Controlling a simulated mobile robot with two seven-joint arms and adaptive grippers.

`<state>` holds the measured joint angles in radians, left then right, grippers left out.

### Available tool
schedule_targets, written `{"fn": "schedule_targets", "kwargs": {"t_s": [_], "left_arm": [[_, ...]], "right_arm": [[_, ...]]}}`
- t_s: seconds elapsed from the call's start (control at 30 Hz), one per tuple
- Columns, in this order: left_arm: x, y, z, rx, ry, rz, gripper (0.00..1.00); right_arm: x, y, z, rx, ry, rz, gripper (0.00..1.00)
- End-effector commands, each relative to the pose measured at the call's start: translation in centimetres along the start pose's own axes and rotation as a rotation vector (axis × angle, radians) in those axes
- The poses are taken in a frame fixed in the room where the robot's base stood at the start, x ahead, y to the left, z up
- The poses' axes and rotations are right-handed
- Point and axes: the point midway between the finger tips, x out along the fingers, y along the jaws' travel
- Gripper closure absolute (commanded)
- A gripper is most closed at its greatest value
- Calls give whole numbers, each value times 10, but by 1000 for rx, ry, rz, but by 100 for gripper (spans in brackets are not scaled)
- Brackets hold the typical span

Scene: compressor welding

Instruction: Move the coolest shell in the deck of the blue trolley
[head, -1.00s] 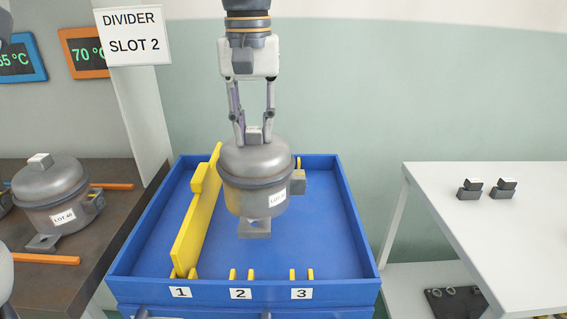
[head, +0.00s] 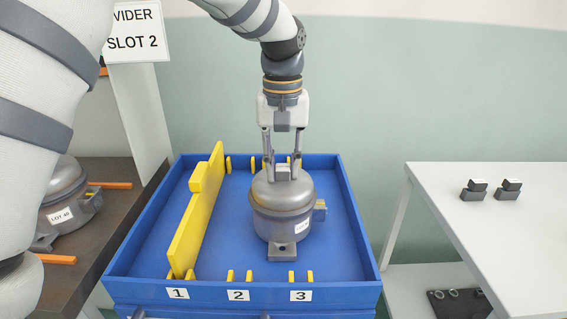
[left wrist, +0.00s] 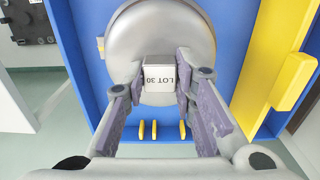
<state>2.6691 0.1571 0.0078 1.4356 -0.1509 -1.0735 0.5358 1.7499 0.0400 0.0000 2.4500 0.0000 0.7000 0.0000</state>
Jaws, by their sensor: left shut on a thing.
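My left gripper (head: 282,172) is shut on the top block of a grey shell (head: 282,208). In the left wrist view the fingers (left wrist: 160,88) close on both sides of that block, which reads LOT 30, above the round shell top (left wrist: 160,35). The shell is upright inside the blue trolley deck (head: 226,240), right of the yellow divider (head: 198,218). It is low over the deck floor; I cannot tell if it touches. The divider stands at slot 1. A sign (head: 135,32) ends in "SLOT 2". My right gripper is not in view.
Another shell (head: 62,205), labelled LOT 40, sits on the dark bench at left, partly behind my arm. Yellow pegs (head: 240,276) mark the numbered slots. A white table (head: 480,235) with two small dark blocks stands at right.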

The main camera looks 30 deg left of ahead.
Motion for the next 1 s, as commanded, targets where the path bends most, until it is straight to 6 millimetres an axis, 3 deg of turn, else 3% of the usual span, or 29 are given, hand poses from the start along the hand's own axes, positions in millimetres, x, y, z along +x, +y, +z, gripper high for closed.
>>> {"fn": "schedule_targets", "kwargs": {"t_s": [0.17,0.2,0.3,0.63,1.0], "left_arm": [[-1,0,0,0,4,2,100],[0,0,0,0,2,2,73],[0,0,0,0,2,2,55],[-5,0,-1,0,4,2,55],[-95,1,-1,0,3,2,55]], "right_arm": [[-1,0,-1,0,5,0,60],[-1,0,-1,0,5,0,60],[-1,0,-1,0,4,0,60],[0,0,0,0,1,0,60],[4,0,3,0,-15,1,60]]}}
